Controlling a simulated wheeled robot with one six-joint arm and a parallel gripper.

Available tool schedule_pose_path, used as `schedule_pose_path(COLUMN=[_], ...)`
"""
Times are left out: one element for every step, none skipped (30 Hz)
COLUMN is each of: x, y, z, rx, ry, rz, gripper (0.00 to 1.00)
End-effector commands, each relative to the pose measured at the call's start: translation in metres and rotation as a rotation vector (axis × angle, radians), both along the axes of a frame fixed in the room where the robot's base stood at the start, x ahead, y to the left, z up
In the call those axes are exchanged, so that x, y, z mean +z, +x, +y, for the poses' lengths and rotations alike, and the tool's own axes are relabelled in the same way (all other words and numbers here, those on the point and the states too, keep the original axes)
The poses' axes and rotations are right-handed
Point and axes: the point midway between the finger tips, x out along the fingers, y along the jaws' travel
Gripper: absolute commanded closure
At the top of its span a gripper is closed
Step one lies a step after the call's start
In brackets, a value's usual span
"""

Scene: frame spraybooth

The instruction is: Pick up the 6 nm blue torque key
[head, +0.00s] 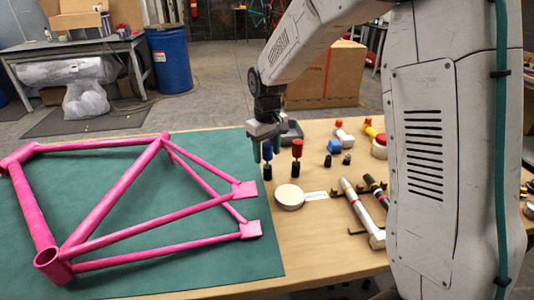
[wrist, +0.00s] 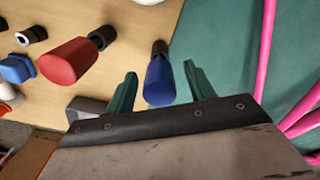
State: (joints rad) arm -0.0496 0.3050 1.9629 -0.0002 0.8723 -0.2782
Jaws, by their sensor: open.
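The blue torque key (head: 267,153) stands upright on the table at the edge of the green mat, its black lower end down. In the wrist view the blue key (wrist: 159,84) shows between my two green fingers, with a gap on each side. My gripper (head: 267,146) is open and comes down from above at the key's blue handle. In the wrist view my gripper (wrist: 160,70) holds nothing. A size mark on the key cannot be read.
A red key (head: 297,149) stands close to the right of the blue one, also visible in the wrist view (wrist: 68,62). A grey dish (head: 291,131) sits behind, a round pale disc (head: 289,197) in front. A pink frame (head: 110,200) lies on the green mat (head: 215,270).

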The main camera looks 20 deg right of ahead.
Motion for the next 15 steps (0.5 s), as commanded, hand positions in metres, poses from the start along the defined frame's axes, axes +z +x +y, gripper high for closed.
schedule_pose_path(x=[-0.01,-0.014,-0.02,-0.023,-0.027,-0.03,-0.032,-0.033,-0.034,-0.034,-0.034,-0.034,-0.034,-0.033,-0.033], y=[-0.002,-0.003,-0.002,-0.002,-0.002,-0.002,-0.002,-0.002,-0.002,-0.002,-0.002,-0.002,-0.002,-0.002,-0.002], z=[-0.001,-0.001,-0.001,-0.001,-0.001,-0.001,-0.001,-0.001,-0.001,-0.001,-0.001,-0.001,-0.001,-0.001,-0.001], rx=[0.0,0.0,0.0,0.0,0.0,0.0,-0.001,-0.001,-0.001,-0.001,-0.001,-0.001,-0.001,-0.001,-0.001], ry=[0.0,-0.001,0.0,0.0,0.0,0.0,0.0,0.0,0.0,-0.001,-0.001,-0.001,-0.001,-0.001,0.0], rz=[0.006,0.005,0.004,0.004,0.003,0.003,0.003,0.003,0.002,0.002,0.002,0.002,0.002,0.002,0.001], gripper=[0.46,0.46,0.46,0.46,0.46,0.46,0.46,0.46,0.46,0.46,0.46,0.46,0.46,0.46,0.49])
